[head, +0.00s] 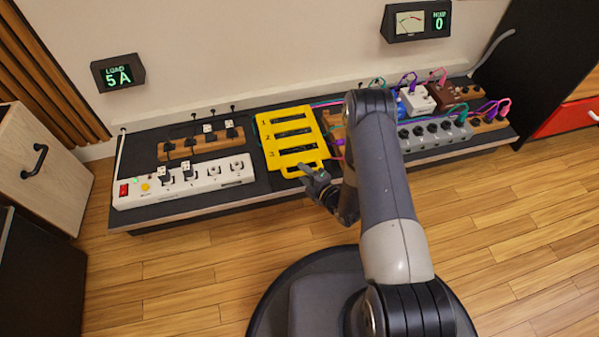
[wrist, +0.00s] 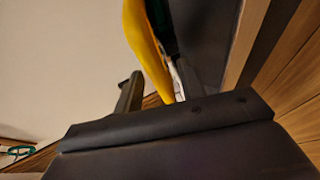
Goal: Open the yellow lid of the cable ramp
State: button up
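The yellow lid (head: 268,130) of the cable ramp lies near the middle of the low black platform. It has several dark slots with numbers at its left side, and a handle-like loop at its front edge. My gripper (head: 312,174) is at this front edge, partly hidden by my arm. In the wrist view, the yellow lid (wrist: 142,45) shows as a curved strip reaching down between the fingers of my gripper (wrist: 158,92). The fingers are apart, with a gap beside the yellow strip. I cannot tell whether either finger touches it.
A white power strip (head: 190,181) and a wooden socket block (head: 200,143) are left of the lid. Pedals, including a white one (head: 417,100), and coloured cables are at right. A wooden cabinet (head: 45,170) stands far left. The wooden floor (head: 190,260) in front is clear.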

jog(key=shift+b+x, duration=0.3)
jog(key=shift+x, duration=1.15)
jog(key=shift+c, duration=0.4)
grip_shut()
